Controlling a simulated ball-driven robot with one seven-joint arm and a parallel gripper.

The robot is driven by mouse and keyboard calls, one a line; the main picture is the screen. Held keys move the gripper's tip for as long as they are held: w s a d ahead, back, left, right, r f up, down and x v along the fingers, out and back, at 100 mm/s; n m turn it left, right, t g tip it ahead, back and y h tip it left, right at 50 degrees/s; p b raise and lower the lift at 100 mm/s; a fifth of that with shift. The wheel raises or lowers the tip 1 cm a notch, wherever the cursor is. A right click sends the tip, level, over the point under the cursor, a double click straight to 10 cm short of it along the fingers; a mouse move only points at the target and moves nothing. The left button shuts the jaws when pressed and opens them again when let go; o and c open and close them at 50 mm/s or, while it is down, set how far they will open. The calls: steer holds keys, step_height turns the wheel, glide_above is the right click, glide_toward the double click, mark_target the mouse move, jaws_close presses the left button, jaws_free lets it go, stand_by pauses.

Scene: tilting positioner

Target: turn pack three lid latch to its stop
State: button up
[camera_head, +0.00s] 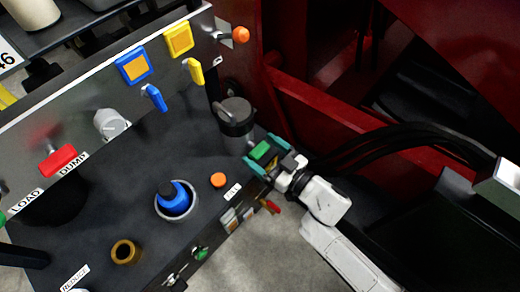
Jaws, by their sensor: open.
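My gripper (265,155) is at the right edge of the dark bench top, with its two teal fingertips apart. A small green block (260,150) shows between or just beyond the fingertips; I cannot tell whether they touch it. A grey round canister (236,116) with a dark band stands just behind it. No part is marked as pack three, so I cannot tell which is its lid latch. Lever-like parts on the sloped panel are a blue one (154,97), a yellow one (195,71) and a red one (58,160).
An orange ball knob (240,34) sticks out at the panel's right end. A red frame (330,125) stands behind my arm.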

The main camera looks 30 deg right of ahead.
steer(key=shift+w+a, duration=0.2)
steer(key=shift+w, duration=0.4)
steer(key=shift+c, duration=0.4)
steer(key=c, duration=0.9)
